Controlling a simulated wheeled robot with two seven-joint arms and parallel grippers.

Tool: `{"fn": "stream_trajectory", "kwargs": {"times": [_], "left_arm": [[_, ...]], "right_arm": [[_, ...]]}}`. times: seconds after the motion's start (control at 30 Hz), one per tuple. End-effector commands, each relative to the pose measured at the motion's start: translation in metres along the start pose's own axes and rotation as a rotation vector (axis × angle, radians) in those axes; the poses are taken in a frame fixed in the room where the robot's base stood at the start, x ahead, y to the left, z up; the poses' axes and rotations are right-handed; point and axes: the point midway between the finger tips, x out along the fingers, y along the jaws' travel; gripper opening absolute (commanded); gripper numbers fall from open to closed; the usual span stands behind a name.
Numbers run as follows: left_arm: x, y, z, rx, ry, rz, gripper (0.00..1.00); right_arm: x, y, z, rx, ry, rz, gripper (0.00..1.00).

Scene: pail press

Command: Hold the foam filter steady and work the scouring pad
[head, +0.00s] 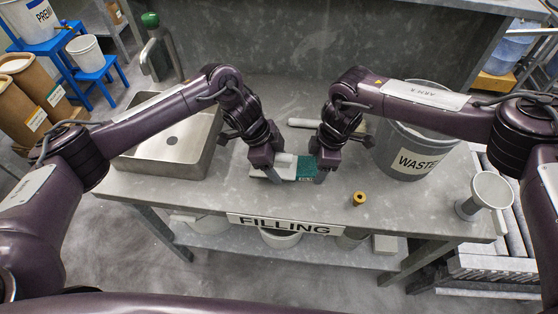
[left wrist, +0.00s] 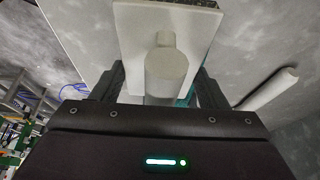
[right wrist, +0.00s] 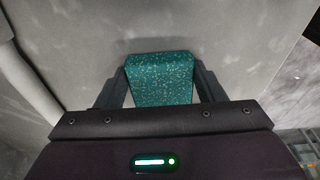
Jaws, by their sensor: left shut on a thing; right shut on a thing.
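The foam filter appears to be the pale flat piece (head: 286,173) on the table's front middle. It is a pale slab (left wrist: 126,45) with a dark speckled edge in the left wrist view, with a pale rounded cylinder (left wrist: 165,68) over it. My left gripper (head: 270,173) is shut on it; the exact grip is partly hidden. The green speckled scouring pad (head: 306,166) is right beside or against the filter; contact is unclear. It also shows in the right wrist view (right wrist: 160,75), between the fingers of my right gripper (head: 321,174), which is shut on it.
A metal sink (head: 190,150) is at the left, and a grey bin labelled WASTE (head: 385,160) at the right. A small yellow-brown part (head: 359,198) lies nearer the front edge. A pale rod (head: 305,123) lies behind my grippers. A grey cup-like piece (head: 488,192) stands at the front right corner.

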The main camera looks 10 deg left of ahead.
Motion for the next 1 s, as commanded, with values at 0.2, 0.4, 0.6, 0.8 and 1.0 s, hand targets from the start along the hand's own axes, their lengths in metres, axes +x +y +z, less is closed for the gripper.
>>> {"fn": "stream_trajectory", "kwargs": {"times": [0.2, 0.4, 0.6, 0.8, 1.0], "left_arm": [[-0.004, 0.001, 0.002, -0.004, -0.007, 0.004, 0.46], [-0.025, 0.0, -0.008, -0.002, -0.005, 0.002, 0.46], [-0.036, 0.001, -0.013, -0.002, -0.005, 0.003, 0.46], [-0.036, 0.001, -0.013, -0.002, -0.004, 0.003, 0.46], [-0.036, 0.001, -0.014, -0.002, -0.003, 0.002, 0.46]], "right_arm": [[0.0, 0.0, 0.001, 0.0, -0.001, -0.001, 0.26], [0.0, 0.0, 0.001, 0.001, -0.001, 0.0, 0.26], [0.0, 0.0, 0.001, 0.001, -0.001, 0.0, 0.26], [0.0, 0.0, 0.001, 0.001, -0.002, 0.0, 0.26], [0.0, 0.0, 0.001, 0.001, -0.002, 0.0, 0.67]]}}
